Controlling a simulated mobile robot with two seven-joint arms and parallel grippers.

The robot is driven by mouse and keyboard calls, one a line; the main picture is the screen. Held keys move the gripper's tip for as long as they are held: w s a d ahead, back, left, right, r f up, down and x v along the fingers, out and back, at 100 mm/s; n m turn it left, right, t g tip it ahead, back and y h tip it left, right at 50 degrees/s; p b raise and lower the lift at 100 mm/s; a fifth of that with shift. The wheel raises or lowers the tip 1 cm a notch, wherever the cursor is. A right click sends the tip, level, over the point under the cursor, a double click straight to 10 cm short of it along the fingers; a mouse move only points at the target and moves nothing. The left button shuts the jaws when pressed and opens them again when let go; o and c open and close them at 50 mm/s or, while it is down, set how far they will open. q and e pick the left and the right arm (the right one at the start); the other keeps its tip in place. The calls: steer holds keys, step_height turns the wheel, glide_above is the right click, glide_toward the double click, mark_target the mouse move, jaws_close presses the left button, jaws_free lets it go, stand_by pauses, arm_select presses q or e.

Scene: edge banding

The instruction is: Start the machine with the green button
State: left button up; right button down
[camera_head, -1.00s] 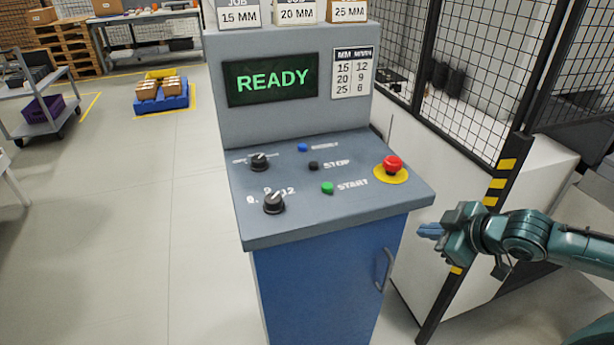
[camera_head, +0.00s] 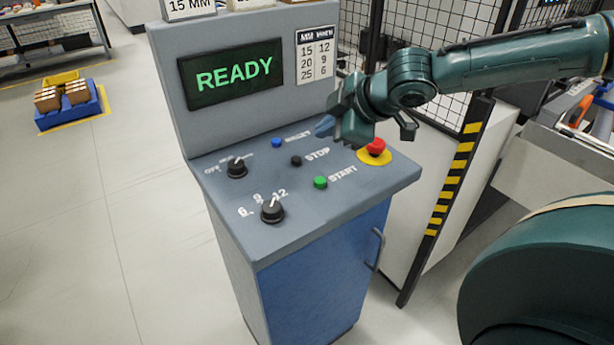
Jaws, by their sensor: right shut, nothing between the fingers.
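The green START button (camera_head: 320,182) sits on the sloped grey control panel (camera_head: 225,205) of the blue cabinet. The screen (camera_head: 232,73) above it reads READY in green. My right gripper (camera_head: 322,127) is shut and empty. It is held above the back right of the panel, higher than the green button and apart from it. My left gripper is not in view.
Near the green button are the black STOP button (camera_head: 296,160), the blue RESET button (camera_head: 276,143) and a red emergency stop (camera_head: 376,147) on a yellow disc. Two black knobs (camera_head: 237,168) (camera_head: 272,211) are on the left. A striped fence post (camera_head: 450,190) stands at right.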

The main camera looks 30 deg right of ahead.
mark_target(325, 183)
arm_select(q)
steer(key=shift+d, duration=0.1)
arm_select(e)
steer(key=shift+s, duration=0.1)
